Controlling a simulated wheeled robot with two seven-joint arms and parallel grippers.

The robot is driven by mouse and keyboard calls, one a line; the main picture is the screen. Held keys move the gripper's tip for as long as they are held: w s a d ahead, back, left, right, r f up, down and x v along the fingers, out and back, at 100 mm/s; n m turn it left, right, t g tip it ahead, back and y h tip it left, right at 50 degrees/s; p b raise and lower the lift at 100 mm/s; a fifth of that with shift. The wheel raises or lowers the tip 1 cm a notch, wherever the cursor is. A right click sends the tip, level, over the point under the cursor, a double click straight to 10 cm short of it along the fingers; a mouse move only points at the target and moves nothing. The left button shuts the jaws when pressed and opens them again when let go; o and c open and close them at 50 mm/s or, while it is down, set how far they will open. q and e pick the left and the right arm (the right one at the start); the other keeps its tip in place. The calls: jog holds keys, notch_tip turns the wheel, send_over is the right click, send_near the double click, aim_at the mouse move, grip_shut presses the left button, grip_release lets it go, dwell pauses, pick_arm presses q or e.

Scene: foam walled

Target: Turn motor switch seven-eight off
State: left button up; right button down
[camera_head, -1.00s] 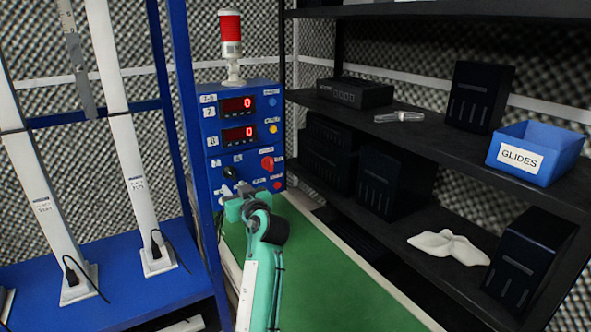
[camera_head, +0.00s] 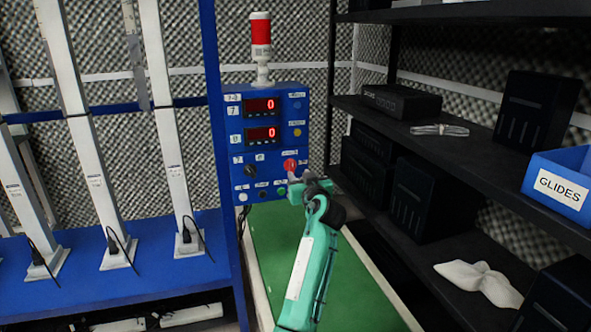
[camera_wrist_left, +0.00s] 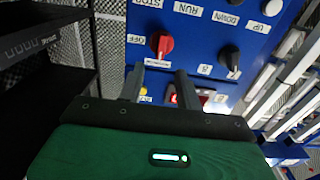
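The blue control panel (camera_head: 228,140) stands upright behind the green bench. A red rotary switch (camera_head: 290,165) sits on its right side. In the left wrist view, upside down, this red switch (camera_wrist_left: 162,43) has an OFF label beside it. A black knob (camera_head: 250,171) sits to its left and also shows in the wrist view (camera_wrist_left: 231,58). My left gripper (camera_head: 303,189) is just below and right of the red switch, hiding the panel's lower right corner. In the wrist view, its two fingers (camera_wrist_left: 160,88) are apart and empty, with the red switch beyond their tips. My right gripper is not in view.
A red-topped signal tower (camera_head: 261,40) stands on the panel. Black shelves (camera_head: 450,145) with dark boxes and a blue GLIDES bin (camera_head: 560,182) are at the right. A blue rack (camera_head: 110,280) with white posts is at the left.

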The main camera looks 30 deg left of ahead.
aim_at(292, 166)
pick_arm(q)
jog(key=x, duration=0.6)
jog(key=shift+w+a, duration=0.2)
grip_shut()
